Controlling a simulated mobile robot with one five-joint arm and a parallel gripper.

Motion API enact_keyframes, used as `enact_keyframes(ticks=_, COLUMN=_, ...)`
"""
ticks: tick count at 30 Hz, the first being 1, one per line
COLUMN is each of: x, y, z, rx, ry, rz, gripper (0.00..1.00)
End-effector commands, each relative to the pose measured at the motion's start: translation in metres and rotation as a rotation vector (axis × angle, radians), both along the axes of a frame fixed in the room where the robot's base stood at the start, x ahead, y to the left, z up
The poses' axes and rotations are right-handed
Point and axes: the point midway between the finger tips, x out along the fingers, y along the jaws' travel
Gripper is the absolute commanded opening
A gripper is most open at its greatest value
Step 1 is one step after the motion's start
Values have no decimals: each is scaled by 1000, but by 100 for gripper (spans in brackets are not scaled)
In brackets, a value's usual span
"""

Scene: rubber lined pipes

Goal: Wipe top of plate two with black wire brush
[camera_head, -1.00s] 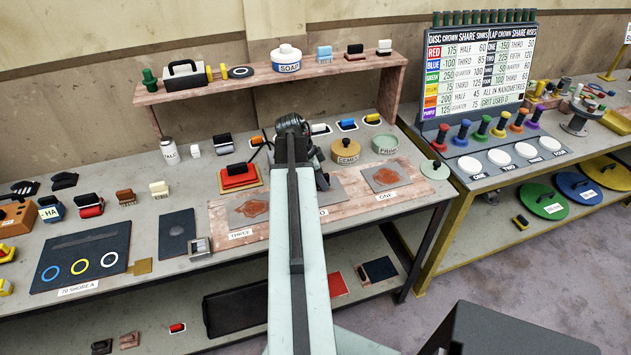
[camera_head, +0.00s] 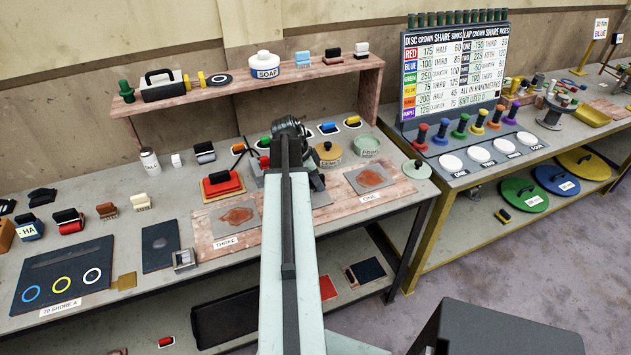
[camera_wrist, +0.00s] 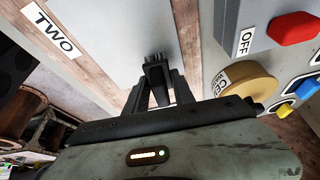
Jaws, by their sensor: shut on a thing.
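I cannot tell if brush and plate touch. In the head view my gripper (camera_head: 290,130) is at the middle of the bench, and my arm hides most of plate two (camera_head: 320,198). Plate three (camera_head: 234,218) and plate one (camera_head: 370,178) lie either side, each with a reddish patch.
A cement tin (camera_head: 328,153) and green dish (camera_head: 367,145) stand right of my gripper. A red pad block (camera_head: 222,184) stands left. In the wrist view, a box marked OFF with a red knob (camera_wrist: 293,28) is close on the right. A shelf (camera_head: 250,85) runs behind.

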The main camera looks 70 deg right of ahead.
Motion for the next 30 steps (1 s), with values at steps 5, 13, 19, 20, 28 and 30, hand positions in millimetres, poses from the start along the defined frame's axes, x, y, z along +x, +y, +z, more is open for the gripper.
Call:
enact_keyframes(ticks=5, x=0, y=0, z=22, rx=0, ry=0, rz=0, gripper=0)
enact_keyframes(ticks=13, x=0, y=0, z=54, rx=0, ry=0, rz=0, gripper=0)
enact_keyframes(ticks=19, x=0, y=0, z=60, rx=0, ry=0, rz=0, gripper=0)
enact_keyframes(ticks=20, x=0, y=0, z=59, rx=0, ry=0, rz=0, gripper=0)
enact_keyframes(ticks=28, x=0, y=0, z=67, rx=0, ry=0, rz=0, gripper=0)
enact_keyframes(ticks=30, x=0, y=0, z=75, rx=0, ry=0, rz=0, gripper=0)
